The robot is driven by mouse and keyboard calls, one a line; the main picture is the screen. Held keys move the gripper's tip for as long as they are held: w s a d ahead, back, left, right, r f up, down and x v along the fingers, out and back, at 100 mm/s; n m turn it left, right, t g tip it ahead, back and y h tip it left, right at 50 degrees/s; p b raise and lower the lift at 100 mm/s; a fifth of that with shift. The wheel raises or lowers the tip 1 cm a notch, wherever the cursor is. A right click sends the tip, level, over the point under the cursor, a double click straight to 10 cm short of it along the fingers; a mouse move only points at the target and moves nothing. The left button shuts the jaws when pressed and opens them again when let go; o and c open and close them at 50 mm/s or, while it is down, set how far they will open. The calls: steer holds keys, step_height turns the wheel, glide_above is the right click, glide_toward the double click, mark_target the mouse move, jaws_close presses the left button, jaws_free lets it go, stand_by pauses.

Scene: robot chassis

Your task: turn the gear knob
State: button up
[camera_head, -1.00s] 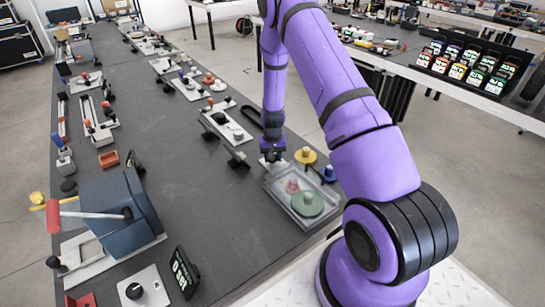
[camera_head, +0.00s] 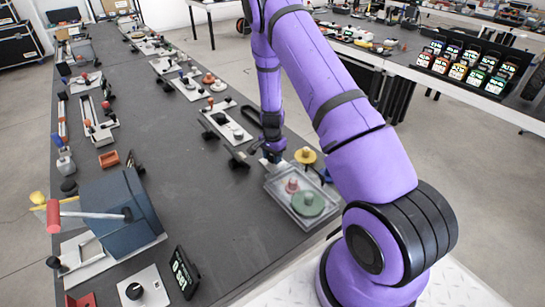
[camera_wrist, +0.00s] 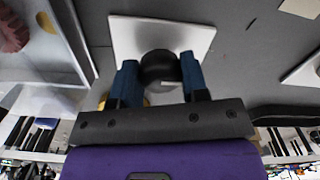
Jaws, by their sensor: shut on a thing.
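In the wrist view, a round black knob (camera_wrist: 160,66) stands on a square white plate (camera_wrist: 124,35). My gripper (camera_wrist: 160,76) has its two blue fingers on either side of the knob, shut on it. A short pale mark shows on the knob's near side. In the head view my gripper (camera_head: 273,153) is low over the dark table, just behind the clear tray. There, the gripper and wrist hide the knob.
A clear tray (camera_head: 277,203) holds a green disc piece (camera_head: 308,203) and a red piece (camera_head: 292,186). A yellow piece (camera_head: 306,156) stands close to the gripper's right. A black bracket (camera_head: 238,160) lies to its left. The table's middle (camera_head: 200,190) is clear.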

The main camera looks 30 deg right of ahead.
mark_target(272, 155)
steer(key=shift+m, duration=0.4)
steer(key=o, duration=0.9)
steer(key=shift+o, duration=0.2)
step_height(272, 155, up, 11)
stand_by(0.5)
